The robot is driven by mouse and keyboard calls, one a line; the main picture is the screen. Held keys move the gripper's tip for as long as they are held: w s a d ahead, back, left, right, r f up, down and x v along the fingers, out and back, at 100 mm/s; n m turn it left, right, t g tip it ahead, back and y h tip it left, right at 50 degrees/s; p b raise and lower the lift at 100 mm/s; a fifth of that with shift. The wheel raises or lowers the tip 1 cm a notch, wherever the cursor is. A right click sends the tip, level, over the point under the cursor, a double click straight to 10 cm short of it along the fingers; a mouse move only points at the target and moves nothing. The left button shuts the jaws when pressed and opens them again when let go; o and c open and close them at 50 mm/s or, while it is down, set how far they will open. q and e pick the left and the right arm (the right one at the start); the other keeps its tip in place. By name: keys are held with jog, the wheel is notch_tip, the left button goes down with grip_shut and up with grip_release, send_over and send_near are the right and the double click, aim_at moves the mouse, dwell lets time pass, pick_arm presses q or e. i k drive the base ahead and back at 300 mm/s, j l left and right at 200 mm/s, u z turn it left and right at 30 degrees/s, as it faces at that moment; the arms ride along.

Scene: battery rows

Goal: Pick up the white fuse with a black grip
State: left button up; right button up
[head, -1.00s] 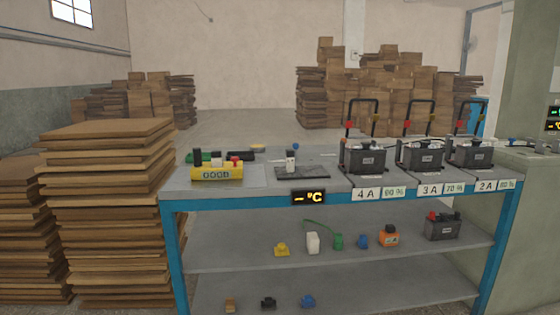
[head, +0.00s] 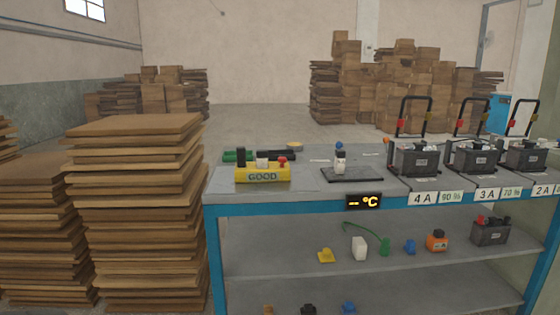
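A small white piece with a dark part near its top (head: 340,162) stands upright on a flat black plate (head: 366,178) on the tabletop; it looks like the white fuse with a black grip, but is small in view. A yellow block marked GOOD (head: 263,176) stands to its left. Neither of my grippers is in view.
The blue-framed table (head: 290,207) has shelves below. Batteries (head: 415,160) with handles line its right side. A white piece (head: 359,248) and an orange piece (head: 436,241) sit on the middle shelf. Stacked boards (head: 135,215) stand close at the left.

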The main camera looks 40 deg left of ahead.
aim_at(261, 155)
jog(key=k+j+z, duration=0.15)
jog(key=j, duration=0.2)
jog(key=j+z, duration=0.15)
jog(key=j, duration=0.25)
jog(key=k+j+z, duration=0.1)
jog(key=j, duration=0.25)
jog(key=k+j, duration=0.15)
jog(key=j, duration=0.2)
jog(key=k+j, duration=0.15)
jog(key=j, duration=0.25)
jog(key=k+j+z, duration=0.1)
jog(key=j, duration=0.25)
